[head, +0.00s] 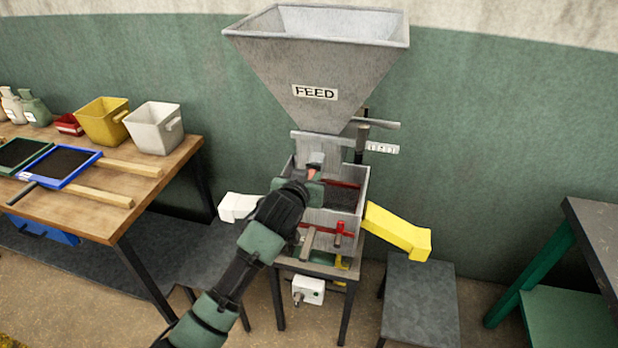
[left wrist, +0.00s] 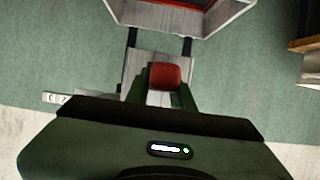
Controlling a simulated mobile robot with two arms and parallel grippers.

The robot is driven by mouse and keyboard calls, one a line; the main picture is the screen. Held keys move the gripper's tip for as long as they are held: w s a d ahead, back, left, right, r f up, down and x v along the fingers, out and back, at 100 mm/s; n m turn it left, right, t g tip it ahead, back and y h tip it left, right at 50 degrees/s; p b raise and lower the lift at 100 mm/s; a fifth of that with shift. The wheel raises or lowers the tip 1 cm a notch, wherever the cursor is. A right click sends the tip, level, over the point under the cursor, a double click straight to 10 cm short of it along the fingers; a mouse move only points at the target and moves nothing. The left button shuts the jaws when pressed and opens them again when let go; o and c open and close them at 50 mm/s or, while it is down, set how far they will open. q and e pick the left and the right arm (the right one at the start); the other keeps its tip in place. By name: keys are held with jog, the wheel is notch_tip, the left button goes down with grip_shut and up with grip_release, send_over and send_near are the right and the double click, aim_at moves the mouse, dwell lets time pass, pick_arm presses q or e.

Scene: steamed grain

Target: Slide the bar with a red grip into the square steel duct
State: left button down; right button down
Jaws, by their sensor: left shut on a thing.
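My left gripper (head: 309,182) is shut on the red grip (head: 314,171) of the bar, in front of the machine. In the left wrist view the red grip (left wrist: 165,76) sits between the green fingers. The rest of the bar is mostly hidden, and I cannot tell how far it reaches into the duct. The square steel duct (head: 340,145) is the grey section under the hopper's narrow end. It also shows in the left wrist view (left wrist: 143,58) just beyond the grip. My right gripper is not in view.
The grey FEED hopper (head: 345,65) stands above the duct. Below is an open dark-filled box (head: 356,172) with a red-handled part (head: 338,232), a yellow chute (head: 400,232) and a white chute (head: 236,206). A wooden table (head: 90,222) with trays and tubs stands left.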

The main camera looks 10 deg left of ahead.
pick_arm(q)
jog(key=shift+w+r, duration=0.25)
jog(key=shift+w, duration=0.35)
dwell(0.3)
jog(key=c, duration=1.4)
grip_release()
jog(key=shift+o, duration=1.4)
jog(key=shift+w+f, duration=0.1)
jog(key=shift+f, duration=0.05)
